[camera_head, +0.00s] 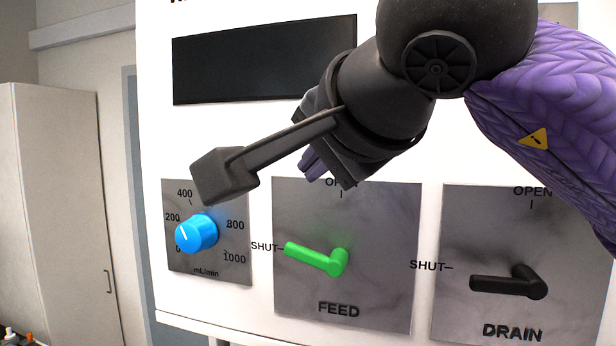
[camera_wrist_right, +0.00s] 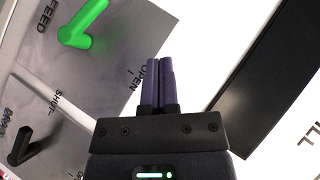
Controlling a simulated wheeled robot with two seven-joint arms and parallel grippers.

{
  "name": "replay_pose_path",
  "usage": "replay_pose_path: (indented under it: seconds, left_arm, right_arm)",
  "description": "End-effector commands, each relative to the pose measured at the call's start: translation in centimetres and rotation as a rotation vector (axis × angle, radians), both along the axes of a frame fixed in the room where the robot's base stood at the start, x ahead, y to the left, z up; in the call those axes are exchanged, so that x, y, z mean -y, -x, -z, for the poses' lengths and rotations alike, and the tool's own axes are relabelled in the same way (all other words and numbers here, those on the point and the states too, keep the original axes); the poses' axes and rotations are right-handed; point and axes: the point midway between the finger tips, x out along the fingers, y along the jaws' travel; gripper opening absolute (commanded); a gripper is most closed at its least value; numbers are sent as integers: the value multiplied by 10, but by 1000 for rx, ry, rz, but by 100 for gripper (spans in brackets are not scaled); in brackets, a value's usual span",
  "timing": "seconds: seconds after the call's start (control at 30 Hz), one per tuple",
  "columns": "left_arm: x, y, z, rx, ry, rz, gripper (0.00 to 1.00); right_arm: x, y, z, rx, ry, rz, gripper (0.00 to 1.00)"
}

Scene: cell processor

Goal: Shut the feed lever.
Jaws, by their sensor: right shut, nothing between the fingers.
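The green feed lever (camera_head: 316,257) is on the grey FEED panel (camera_head: 376,295). Its handle points left, at the SHUT mark and tilted slightly up toward its tip. It also shows at the top left of the right wrist view (camera_wrist_right: 82,24). My right gripper (camera_head: 313,168) is above the lever, near the OPEN mark, and apart from it. Its purple fingers are pressed together and empty, as the right wrist view shows (camera_wrist_right: 158,66). My left gripper is not in view.
A blue flow knob (camera_head: 196,233) is left of the FEED panel, below part of my right arm. A black drain lever (camera_head: 508,282) is to the right, its handle pointing left near SHUT. A dark screen (camera_head: 250,62) is above. A pale cabinet (camera_head: 55,200) stands at the far left.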

Motion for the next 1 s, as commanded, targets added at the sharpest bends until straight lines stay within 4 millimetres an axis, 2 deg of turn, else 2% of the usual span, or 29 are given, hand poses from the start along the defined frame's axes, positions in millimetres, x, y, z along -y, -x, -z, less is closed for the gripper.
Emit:
replay_pose_path:
  seconds: [0.07,0.2,0.4,0.57,1.0]
  left_arm:
    - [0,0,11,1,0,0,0]
    - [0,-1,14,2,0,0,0]
    - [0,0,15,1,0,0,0]
    - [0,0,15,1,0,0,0]
    - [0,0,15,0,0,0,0]
  right_arm:
    - [-2,16,-9,6,0,-4,0]
    - [-3,40,-32,4,0,-2,0]
    - [-4,63,-53,2,1,-3,0]
    - [-4,68,-59,1,2,-3,0]
    - [-4,68,-59,0,1,-2,0]
